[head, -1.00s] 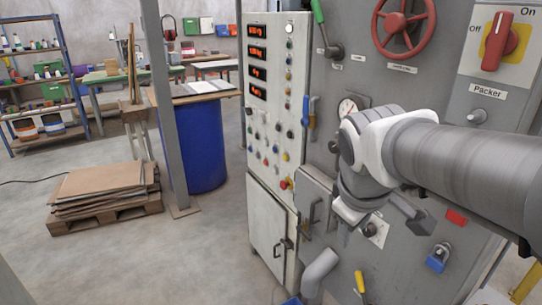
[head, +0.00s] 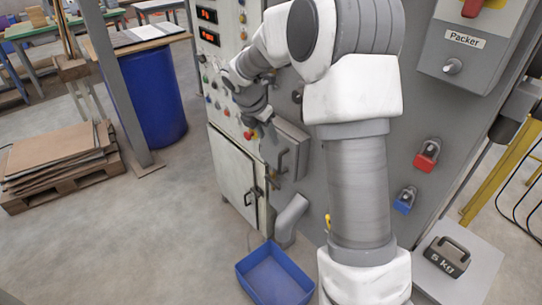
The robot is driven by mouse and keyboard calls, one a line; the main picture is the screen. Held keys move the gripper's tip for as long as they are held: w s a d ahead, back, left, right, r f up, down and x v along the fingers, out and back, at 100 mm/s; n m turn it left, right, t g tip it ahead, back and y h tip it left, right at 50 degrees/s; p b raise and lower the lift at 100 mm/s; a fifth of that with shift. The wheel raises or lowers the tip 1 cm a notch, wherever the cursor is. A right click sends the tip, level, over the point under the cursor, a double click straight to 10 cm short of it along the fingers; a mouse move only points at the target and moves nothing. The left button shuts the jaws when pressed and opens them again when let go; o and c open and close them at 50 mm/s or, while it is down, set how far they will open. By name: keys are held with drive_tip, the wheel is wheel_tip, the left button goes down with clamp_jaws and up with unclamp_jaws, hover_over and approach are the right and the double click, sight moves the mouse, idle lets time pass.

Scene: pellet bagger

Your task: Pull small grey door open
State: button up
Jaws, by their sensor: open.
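The small grey door (head: 294,141) is in the head view, on the grey machine front just right of the white cabinet. It looks shut. Its dark upright bar handle (head: 283,161) shows on its left part. My gripper (head: 268,148) is open and points down, in front of the door's upper left side and close to the handle. I see nothing between its fingers, and I cannot tell whether it touches the door. My forearm hides the machine right of the door.
A white cabinet door (head: 233,172) with its own handle is left of the grey door. Below are a grey spout (head: 291,220) and a blue bin (head: 275,275). Open floor lies front left.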

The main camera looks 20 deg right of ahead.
sight(279, 162)
drive_tip(key=x, duration=1.7)
drive_tip(key=shift+f+b, duration=0.25)
drive_tip(key=shift+b, duration=0.15)
drive_tip(key=shift+c, duration=0.2)
clamp_jaws()
idle(0.4)
